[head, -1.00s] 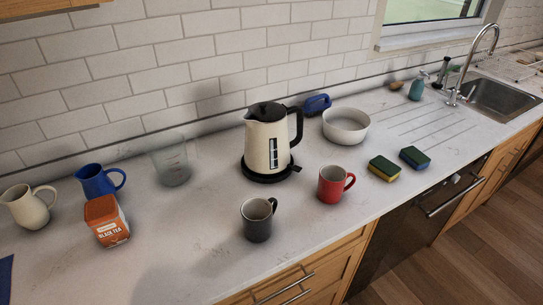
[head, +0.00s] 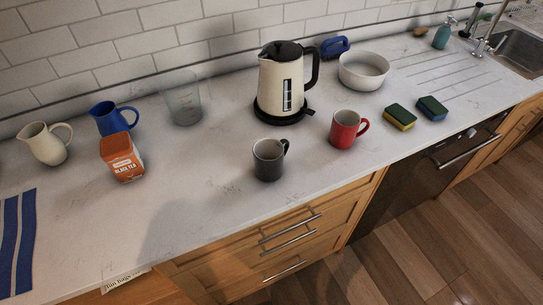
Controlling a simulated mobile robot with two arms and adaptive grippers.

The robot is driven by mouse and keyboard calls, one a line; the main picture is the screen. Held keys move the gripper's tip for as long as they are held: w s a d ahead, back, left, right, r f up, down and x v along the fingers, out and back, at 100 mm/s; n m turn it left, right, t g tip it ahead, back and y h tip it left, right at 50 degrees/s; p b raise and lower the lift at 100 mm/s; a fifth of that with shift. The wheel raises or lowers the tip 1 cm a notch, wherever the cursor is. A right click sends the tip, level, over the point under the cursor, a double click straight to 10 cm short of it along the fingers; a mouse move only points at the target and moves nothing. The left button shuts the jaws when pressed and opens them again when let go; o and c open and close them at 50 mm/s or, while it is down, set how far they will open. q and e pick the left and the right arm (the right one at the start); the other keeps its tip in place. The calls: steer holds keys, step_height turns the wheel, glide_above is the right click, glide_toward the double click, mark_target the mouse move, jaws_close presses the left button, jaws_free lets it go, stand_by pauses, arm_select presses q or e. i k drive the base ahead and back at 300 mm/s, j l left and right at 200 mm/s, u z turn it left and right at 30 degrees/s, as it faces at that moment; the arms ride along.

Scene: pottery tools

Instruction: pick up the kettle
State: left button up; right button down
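The kettle (head: 281,84) is cream with a black lid and a black handle on its right side. It stands upright on its round black base (head: 284,114) near the back of the counter, in the middle of the head view. Nothing touches its handle (head: 313,68). Neither of my grippers is in the head view.
A black mug (head: 268,160) and a red mug (head: 345,130) stand in front of the kettle. A white bowl (head: 363,72) and a blue object (head: 334,47) are at its right. A glass beaker (head: 184,104), blue jug (head: 112,119), tea box (head: 121,157) and cream jug (head: 45,145) are left. Two sponges (head: 400,117) lie right.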

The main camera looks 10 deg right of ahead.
mark_target(282, 87)
steer(key=l, duration=1.6)
